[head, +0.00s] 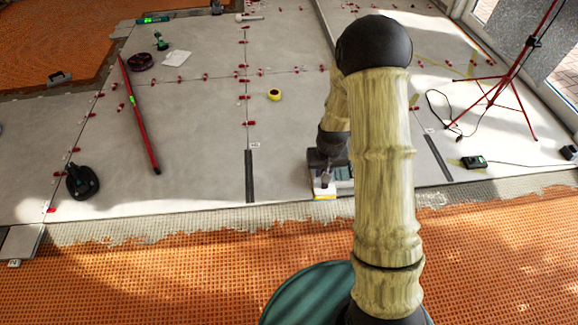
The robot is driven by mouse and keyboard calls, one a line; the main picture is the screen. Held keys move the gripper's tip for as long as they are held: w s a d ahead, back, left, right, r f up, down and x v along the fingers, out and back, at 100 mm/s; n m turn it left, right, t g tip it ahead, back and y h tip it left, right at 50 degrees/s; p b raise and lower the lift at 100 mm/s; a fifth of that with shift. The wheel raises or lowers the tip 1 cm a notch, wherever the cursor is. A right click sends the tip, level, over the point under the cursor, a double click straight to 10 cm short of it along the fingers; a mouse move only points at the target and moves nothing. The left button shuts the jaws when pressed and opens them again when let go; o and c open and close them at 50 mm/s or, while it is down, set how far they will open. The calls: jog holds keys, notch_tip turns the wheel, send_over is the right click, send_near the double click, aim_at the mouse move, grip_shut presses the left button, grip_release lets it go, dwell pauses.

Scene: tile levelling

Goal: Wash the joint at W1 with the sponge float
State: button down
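My gripper (324,172) points down at the front edge of the grey tiles, right of the picture's middle. A small block with a yellow lower edge (324,196) and a pale grey top, apparently the sponge float, is directly under it at the tile edge. Another dark strip (437,158) lies to the right. Label text is unreadable; I cannot tell which joint is W1.
Red levelling clips (240,73) line the joints. A long red level (138,113), a black suction lifter (82,181) and a yellow tape roll (274,94) lie on the tiles. A red tripod (490,90) and cables stand right. Orange matting (150,275) is in front.

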aim_at(326, 193)
jog(key=p, duration=0.3)
jog(key=shift+s+f, duration=0.2)
jog(key=s+f+p, duration=0.4)
jog(key=s+p, duration=0.1)
jog(key=p, duration=0.7)
jog(key=shift+f, duration=0.35)
jog(key=shift+s+f+p, duration=0.4)
jog(key=shift+f, duration=0.1)
jog(key=shift+w+a, duration=0.1)
jog(key=shift+w, duration=0.05)
